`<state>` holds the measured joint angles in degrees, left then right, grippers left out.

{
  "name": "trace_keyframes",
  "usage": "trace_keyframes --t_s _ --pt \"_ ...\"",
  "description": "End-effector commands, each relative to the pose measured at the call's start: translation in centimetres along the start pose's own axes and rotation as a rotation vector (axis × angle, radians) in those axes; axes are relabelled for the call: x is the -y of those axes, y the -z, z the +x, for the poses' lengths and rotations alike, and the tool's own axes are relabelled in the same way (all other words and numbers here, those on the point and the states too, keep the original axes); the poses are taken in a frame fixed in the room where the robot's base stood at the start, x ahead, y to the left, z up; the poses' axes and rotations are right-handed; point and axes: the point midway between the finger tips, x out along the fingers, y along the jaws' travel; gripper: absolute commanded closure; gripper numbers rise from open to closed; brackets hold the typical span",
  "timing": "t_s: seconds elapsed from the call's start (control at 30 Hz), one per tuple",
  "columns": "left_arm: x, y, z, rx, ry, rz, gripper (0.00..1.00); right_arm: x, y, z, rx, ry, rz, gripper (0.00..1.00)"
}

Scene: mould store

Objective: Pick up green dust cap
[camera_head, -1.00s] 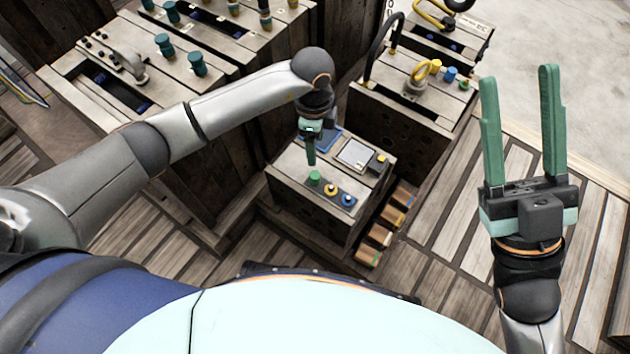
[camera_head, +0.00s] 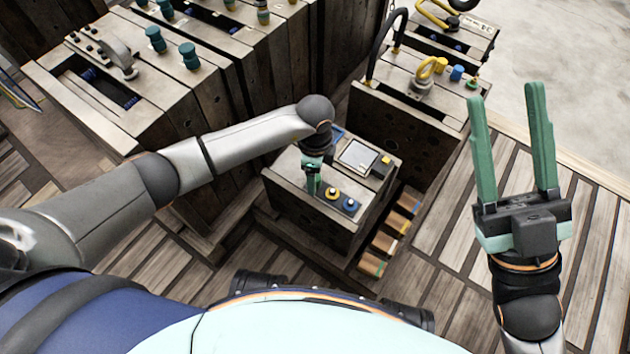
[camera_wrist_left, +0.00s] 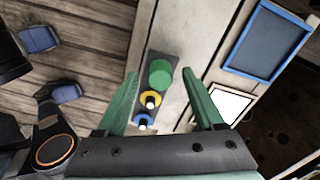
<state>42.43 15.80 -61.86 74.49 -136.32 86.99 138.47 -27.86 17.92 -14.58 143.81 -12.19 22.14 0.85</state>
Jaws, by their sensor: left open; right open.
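The green dust cap (camera_wrist_left: 160,73) sits on a dark strip (camera_wrist_left: 157,98) on top of a wooden block, in line with a yellow ring and a blue ring. In the left wrist view it lies between and a little beyond the open fingers of my left gripper (camera_wrist_left: 160,82), with no contact that I can make out. In the head view my left gripper (camera_head: 313,190) points down over the block and hides the cap. My right gripper (camera_head: 513,100) is open and empty, held up at the right, away from the block.
The block (camera_head: 300,208) also carries a white-screened panel (camera_head: 358,156), a yellow piece (camera_head: 382,163) and a blue-framed panel (camera_wrist_left: 268,40). Larger wooden moulds with teal knobs (camera_head: 189,55) stand at the back left. Another mould (camera_head: 410,125) stands behind. Plank floor is open at the right.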

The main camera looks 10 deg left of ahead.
Motion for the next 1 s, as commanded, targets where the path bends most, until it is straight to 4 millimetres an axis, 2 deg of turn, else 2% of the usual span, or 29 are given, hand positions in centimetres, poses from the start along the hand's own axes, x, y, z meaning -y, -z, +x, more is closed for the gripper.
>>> trace_keyframes --t_s 0.23,0.83,1.0 --pt "0.03 0.03 0.17 -0.001 0.001 0.001 0.32 0.12 -0.15 -0.05 0.005 0.001 0.0 0.5" --pt "0.04 0.01 0.15 -0.001 0.001 0.0 1.0 0.06 -0.11 -0.03 0.005 -0.006 0.006 0.5" --pt "0.04 0.01 0.15 -0.001 0.001 0.0 1.0 0.07 -0.1 -0.03 0.004 -0.005 0.006 0.5"
